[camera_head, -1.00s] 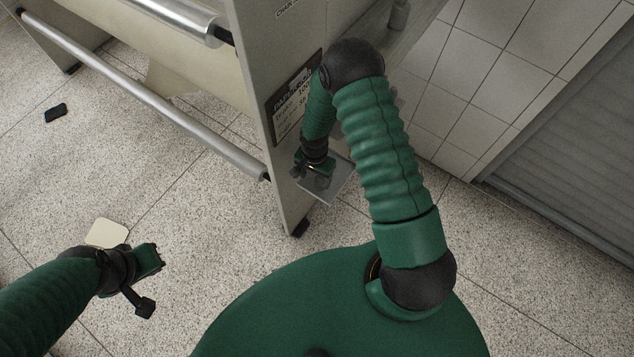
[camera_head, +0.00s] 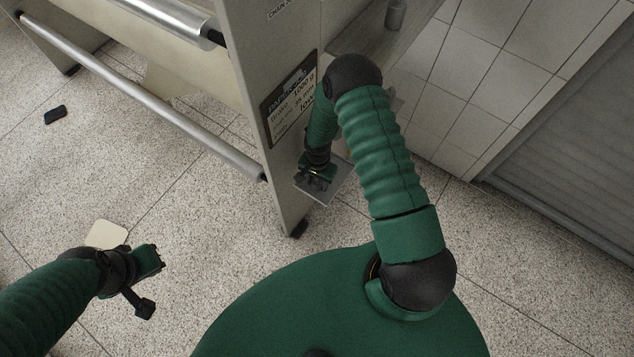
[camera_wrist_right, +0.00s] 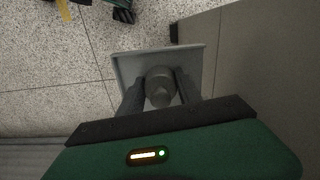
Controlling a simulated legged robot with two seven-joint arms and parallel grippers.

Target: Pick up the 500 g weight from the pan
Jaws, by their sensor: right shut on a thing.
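The weight (camera_wrist_right: 160,88) is a grey cylinder with a narrower knob on top, seen from above in the right wrist view. It stands over the square grey pan (camera_wrist_right: 128,68); I cannot tell whether it touches the pan. My right gripper (camera_wrist_right: 160,95) is shut on the weight, one finger on each side. In the head view my right gripper (camera_head: 313,183) is low by the machine's side panel, at the pan (camera_head: 334,189), and hides the weight. My left gripper (camera_head: 152,283) is empty over the floor at lower left, its fingers apart.
The machine's side panel (camera_head: 268,60) with a dark label (camera_head: 288,98) stands close beside the pan. A metal bar (camera_head: 140,92) runs left from it. A grey cylinder (camera_head: 395,14) stands on a shelf behind. A beige pad (camera_head: 106,234) and black object (camera_head: 55,114) lie on open floor.

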